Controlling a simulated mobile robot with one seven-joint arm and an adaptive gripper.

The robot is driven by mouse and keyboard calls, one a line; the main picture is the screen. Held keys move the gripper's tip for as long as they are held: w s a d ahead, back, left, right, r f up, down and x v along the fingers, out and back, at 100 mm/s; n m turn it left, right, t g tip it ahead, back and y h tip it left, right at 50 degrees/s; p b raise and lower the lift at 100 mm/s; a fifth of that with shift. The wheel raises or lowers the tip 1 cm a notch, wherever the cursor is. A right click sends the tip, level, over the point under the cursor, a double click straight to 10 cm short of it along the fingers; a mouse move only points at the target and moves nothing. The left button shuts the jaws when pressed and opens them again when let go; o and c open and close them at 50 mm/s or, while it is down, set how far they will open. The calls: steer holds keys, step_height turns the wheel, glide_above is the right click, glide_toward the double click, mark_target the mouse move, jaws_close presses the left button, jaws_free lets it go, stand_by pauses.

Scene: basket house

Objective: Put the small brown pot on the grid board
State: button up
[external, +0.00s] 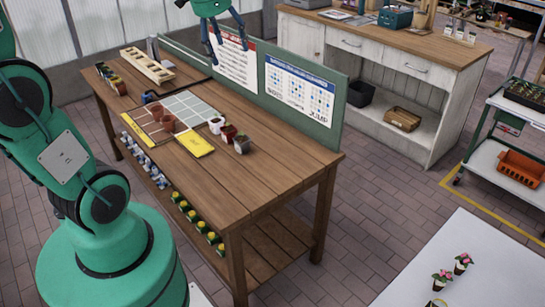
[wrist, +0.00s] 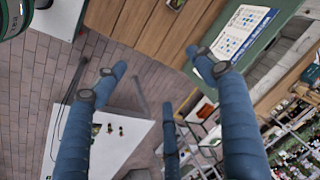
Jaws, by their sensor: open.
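The grid board (external: 188,103) lies on the wooden workbench, with pale squares and yellow labelled strips. Small reddish-brown pots (external: 168,123) stand close together on its left-middle part; their exact number is hard to tell. At the board's right edge stand a white pot (external: 216,125), a red-brown pot (external: 228,133) and a dark grey pot (external: 242,145). My gripper (external: 226,47) is open and empty, high above the back of the bench. In the wrist view its blue fingers (wrist: 157,62) are spread, with nothing between them.
The workbench (external: 240,180) has clear wood at its right. A green back panel (external: 335,105) with posters rises behind it. A wooden rack (external: 148,66) and small dark pots (external: 117,84) stand at the far left. A white cabinet (external: 400,70) stands behind.

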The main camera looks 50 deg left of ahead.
steer(key=s+d+n+t+h, duration=0.1)
steer(key=s+d+n+t, duration=0.1)
steer(key=s+d, duration=1.3)
steer(key=shift+s+d+f+n, duration=0.4)
steer(key=shift+s+n, duration=0.1)
steer(key=shift+s, duration=0.7)
step_height(320, 180, down, 5)
steer(key=b, duration=0.5)
